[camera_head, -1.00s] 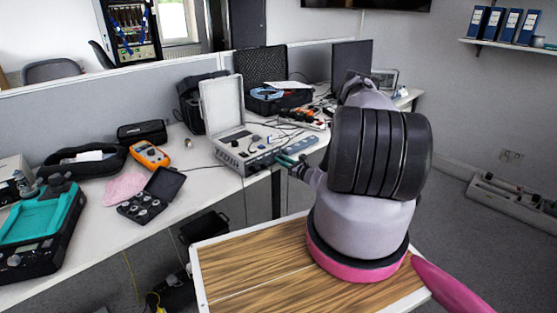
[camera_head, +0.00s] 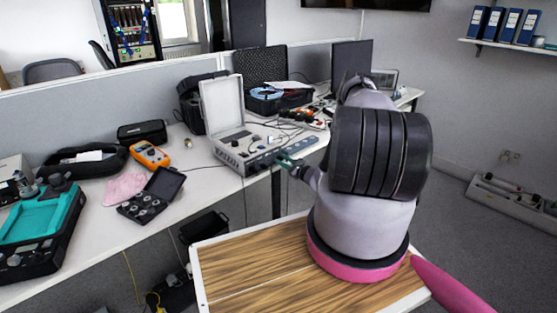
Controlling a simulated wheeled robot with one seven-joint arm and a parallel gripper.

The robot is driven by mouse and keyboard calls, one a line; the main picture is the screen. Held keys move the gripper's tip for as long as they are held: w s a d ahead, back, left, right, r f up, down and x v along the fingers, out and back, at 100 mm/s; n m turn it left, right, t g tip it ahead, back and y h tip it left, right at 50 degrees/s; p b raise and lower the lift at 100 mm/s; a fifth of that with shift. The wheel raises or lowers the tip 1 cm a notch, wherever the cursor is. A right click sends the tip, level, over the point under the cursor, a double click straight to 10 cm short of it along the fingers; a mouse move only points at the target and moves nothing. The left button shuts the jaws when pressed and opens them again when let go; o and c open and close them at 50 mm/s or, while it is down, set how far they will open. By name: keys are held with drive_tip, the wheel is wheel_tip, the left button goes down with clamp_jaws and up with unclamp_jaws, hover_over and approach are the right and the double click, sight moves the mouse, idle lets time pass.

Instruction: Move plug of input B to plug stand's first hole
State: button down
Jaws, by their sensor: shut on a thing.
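A grey calibration unit (camera_head: 236,158) with its lid raised stands near the table's front edge, with connectors on its front face. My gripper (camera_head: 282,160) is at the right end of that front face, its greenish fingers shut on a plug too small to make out. I cannot tell whether the plug is in a socket or clear of it. A blue-grey strip with round holes (camera_head: 303,145), likely the plug stand, lies just right of the unit, behind my gripper. My arm hides what lies farther right.
An open black case of small parts (camera_head: 152,195), an orange meter (camera_head: 150,155) and a pink cloth (camera_head: 125,187) lie to the left. Black cables (camera_head: 290,125) and an open black case (camera_head: 262,75) are behind the unit. The table's front edge runs below my gripper.

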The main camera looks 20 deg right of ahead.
sight(282, 160)
drive_tip(key=shift+n, duration=1.1)
drive_tip(key=shift+n, duration=1)
drive_tip(key=c, duration=0.6)
unclamp_jaws()
drive_tip(key=shift+s, duration=0.15)
drive_tip(key=shift+v, duration=2.35)
drive_tip(key=shift+s+d, duration=0.1)
drive_tip(key=v, duration=1)
drive_tip(key=shift+s+d, duration=0.1)
drive_tip(key=shift+s, duration=0.2)
